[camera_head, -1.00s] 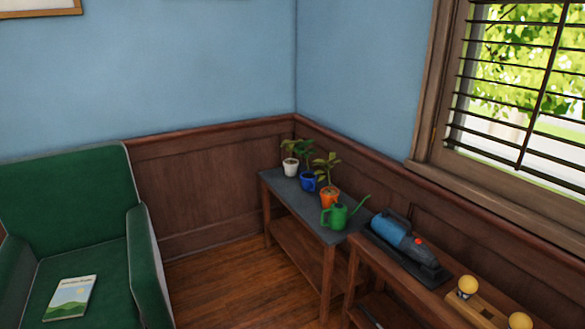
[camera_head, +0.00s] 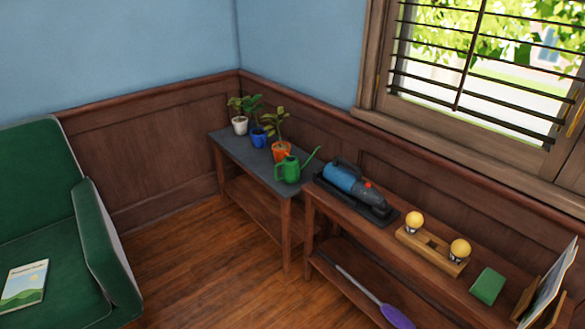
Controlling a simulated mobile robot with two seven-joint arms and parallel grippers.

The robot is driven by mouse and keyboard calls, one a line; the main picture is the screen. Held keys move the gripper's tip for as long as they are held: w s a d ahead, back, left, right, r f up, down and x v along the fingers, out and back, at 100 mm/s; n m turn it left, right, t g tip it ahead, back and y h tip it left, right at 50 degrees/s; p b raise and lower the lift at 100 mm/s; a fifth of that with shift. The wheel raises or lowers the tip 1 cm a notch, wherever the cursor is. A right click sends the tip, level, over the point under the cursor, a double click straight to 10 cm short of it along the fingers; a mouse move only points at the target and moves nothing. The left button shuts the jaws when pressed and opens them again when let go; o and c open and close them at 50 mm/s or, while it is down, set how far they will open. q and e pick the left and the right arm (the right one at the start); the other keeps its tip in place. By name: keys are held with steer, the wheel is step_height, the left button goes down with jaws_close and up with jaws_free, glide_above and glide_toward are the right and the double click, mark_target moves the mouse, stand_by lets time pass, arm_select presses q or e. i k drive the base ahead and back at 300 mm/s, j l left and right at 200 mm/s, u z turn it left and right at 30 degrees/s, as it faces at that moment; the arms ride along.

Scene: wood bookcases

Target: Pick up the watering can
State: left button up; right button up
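The green watering can (camera_head: 290,171) stands upright on the grey top of a small wooden table (camera_head: 236,157) near the corner. Its handle is on the left side and its spout points up to the right. An orange pot (camera_head: 281,151) with a plant stands right behind it. Neither of my grippers shows in the head view.
A blue pot (camera_head: 259,138) and a white pot (camera_head: 240,126) stand further back. A wooden bench to the right holds a blue handheld vacuum (camera_head: 349,183), yellow bulbs on a wooden stand (camera_head: 432,249) and a green block (camera_head: 488,286). A green armchair (camera_head: 98,249) stands left. Floor (camera_head: 200,262) between is clear.

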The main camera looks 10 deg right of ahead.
mark_target(291, 169)
steer(key=i+l+u, duration=0.3)
steer(key=i, duration=0.3)
steer(key=i+l+u, duration=0.25)
steer(key=i, duration=0.4)
steer(key=i+l+u, duration=0.3)
steer(key=i, duration=0.25)
steer(key=i+l, duration=0.05)
steer(key=l, duration=0.05)
